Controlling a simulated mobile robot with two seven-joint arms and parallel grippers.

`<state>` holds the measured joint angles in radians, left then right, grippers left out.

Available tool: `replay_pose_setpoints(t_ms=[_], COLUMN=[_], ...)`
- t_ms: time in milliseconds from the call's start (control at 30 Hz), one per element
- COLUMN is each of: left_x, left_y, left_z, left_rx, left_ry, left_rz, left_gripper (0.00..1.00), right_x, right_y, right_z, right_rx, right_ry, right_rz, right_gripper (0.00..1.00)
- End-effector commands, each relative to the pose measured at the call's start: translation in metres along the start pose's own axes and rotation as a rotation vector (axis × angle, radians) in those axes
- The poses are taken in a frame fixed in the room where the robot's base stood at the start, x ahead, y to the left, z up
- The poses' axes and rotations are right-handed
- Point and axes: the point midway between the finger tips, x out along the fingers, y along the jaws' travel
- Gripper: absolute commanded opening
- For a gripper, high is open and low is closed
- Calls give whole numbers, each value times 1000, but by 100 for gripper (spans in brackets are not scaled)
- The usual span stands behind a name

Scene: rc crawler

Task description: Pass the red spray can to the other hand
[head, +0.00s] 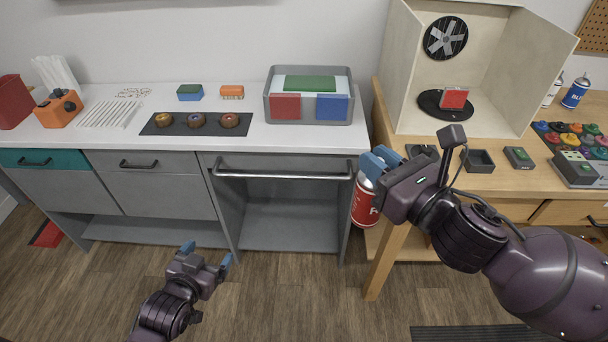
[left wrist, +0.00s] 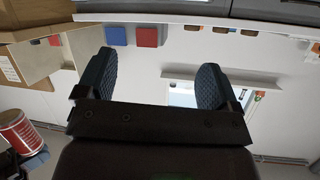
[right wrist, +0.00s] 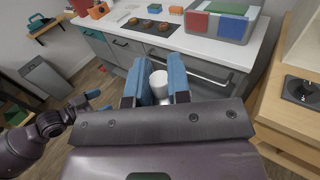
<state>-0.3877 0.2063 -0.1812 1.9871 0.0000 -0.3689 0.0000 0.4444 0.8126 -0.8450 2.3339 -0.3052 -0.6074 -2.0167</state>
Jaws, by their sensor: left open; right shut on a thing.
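The red spray can (head: 364,206) has a white top and hangs roughly upright in front of the gap between the grey counter and the wooden bench. My right gripper (head: 380,160) is shut on its upper part. In the right wrist view the white top (right wrist: 159,84) sits between the fingers. The red can also shows at the left edge of the left wrist view (left wrist: 16,132). My left gripper (head: 208,254) is open and empty, low in front of the grey cabinet, apart from the can and to its left.
The grey counter (head: 250,95) carries a grey bin (head: 310,119) and several small items. The wooden bench (head: 405,178) with a spray booth (head: 490,118) stands right. Free space lies over the floor between my grippers.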

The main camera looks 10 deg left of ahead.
Motion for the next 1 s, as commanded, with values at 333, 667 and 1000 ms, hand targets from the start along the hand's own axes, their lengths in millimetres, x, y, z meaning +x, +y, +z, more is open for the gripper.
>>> replay_pose_setpoints(t_ms=[333, 667, 1000], left_x=[61, 85, 73], left_y=[20, 53, 103], left_z=[-116, -230, -319], left_rx=[221, 371, 460], left_ry=[249, 573, 894], left_rz=[92, 207, 522], left_gripper=[87, 87, 87], right_x=[0, 0, 0], right_y=[0, 0, 0], right_z=[0, 0, 0], right_rx=[0, 0, 0], right_ry=[-1, -1, -1], right_rz=[0, 0, 0], right_gripper=[0, 0, 0])
